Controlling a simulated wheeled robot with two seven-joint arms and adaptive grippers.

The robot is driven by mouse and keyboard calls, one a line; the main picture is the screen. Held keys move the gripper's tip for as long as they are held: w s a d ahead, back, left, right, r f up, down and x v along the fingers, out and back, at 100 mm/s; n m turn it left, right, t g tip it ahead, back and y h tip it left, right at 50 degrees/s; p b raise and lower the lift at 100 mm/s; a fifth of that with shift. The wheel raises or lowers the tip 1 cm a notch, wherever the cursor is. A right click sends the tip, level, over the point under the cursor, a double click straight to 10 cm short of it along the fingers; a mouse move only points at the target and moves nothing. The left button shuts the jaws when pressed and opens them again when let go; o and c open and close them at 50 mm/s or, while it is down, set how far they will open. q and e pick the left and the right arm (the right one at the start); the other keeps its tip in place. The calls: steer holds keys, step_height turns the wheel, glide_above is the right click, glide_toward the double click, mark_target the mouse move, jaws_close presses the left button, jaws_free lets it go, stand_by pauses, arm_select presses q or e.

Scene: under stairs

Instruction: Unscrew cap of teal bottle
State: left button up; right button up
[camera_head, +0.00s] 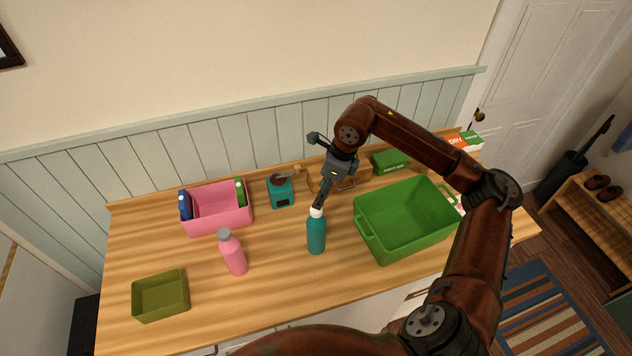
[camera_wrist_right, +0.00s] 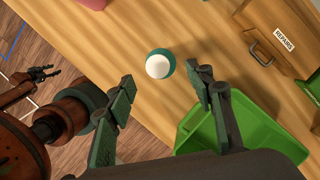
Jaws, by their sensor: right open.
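The teal bottle (camera_head: 316,236) stands upright on the wooden counter, with a white cap (camera_head: 316,212) on top. In the right wrist view the round white cap (camera_wrist_right: 157,67) is seen from above with a teal rim of the bottle (camera_wrist_right: 170,55) around it. My right gripper (camera_head: 321,200) is just above the cap, pointing down. In its wrist view the gripper (camera_wrist_right: 166,77) is open, and the cap lies in line with the gap between the fingertips, not gripped. My left gripper (camera_wrist_right: 45,74) shows small at the left of the wrist view, away from the bottle; its opening is unclear.
A green crate (camera_head: 365,240) stands right of the bottle. A pink bottle (camera_head: 233,254), a pink bin (camera_head: 222,220) and an olive box (camera_head: 160,308) stand to the left. A teal grinder (camera_head: 281,193) and a wooden drawer box (camera_wrist_right: 275,35) are behind. The counter in front is clear.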

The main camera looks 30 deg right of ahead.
mark_target(316, 211)
arm_select(q)
steer(key=s+p, duration=0.1)
steer(key=s, duration=0.7)
arm_select(e)
steer(key=f, duration=0.4)
steer(key=shift+s+a+f, duration=0.2)
steer(key=shift+a, duration=0.2)
steer(key=shift+w+a+f, duration=0.1)
steer(key=shift+w+f, duration=0.15)
steer(key=shift+f, duration=0.25)
steer(key=shift+w+f, duration=0.25)
steer(key=shift+f, duration=0.25)
steer(key=shift+s+a+f, duration=0.1)
steer(key=shift+s+f, duration=0.05)
steer(key=shift+s, duration=0.05)
steer(key=shift+w+f, duration=0.1)
steer(key=shift+w, duration=0.1)
steer(key=shift+c, duration=0.5)
steer(key=shift+s, duration=0.15)
steer(key=c, duration=1.1)
steer(key=o, duration=0.4)
steer(key=shift+c, duration=0.5)
jaws_close()
arm_select(q)
steer(key=w, duration=0.2)
steer(key=w+r, duration=0.1)
steer(key=w, duration=0.1)
steer(key=shift+w+a+r, duration=0.15)
steer(key=shift+a+r, duration=0.05)
